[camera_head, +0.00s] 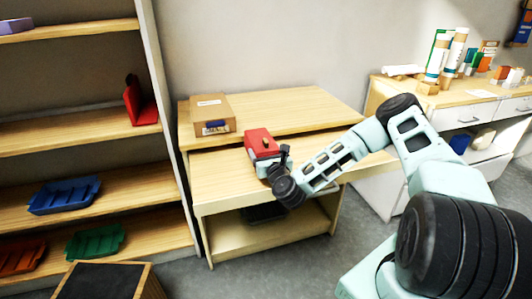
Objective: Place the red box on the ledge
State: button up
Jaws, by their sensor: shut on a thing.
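The red box (261,142) is in the middle of the head view, at the end of my arm. My gripper (272,158) is shut on it from the near right side; the fingers are partly hidden by the wrist. The box appears just in front of the raised wooden ledge (290,108) at the back of the desk, over the lower desktop (218,178). I cannot tell whether the box touches the desktop or hangs a little above it.
A cardboard box (212,115) stands on the ledge's left part; the ledge's middle and right are clear. A shelf unit (165,100) with coloured bins stands at left. A white-drawered counter (455,95) with rolls and boxes is at right. A dark-topped crate (100,280) is at front left.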

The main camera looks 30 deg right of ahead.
jog(key=shift+f, duration=0.1)
jog(key=shift+f+b, duration=0.5)
jog(key=shift+b, duration=0.1)
jog(key=o, duration=1)
jog(key=shift+o, duration=0.2)
jog(key=shift+r, duration=0.1)
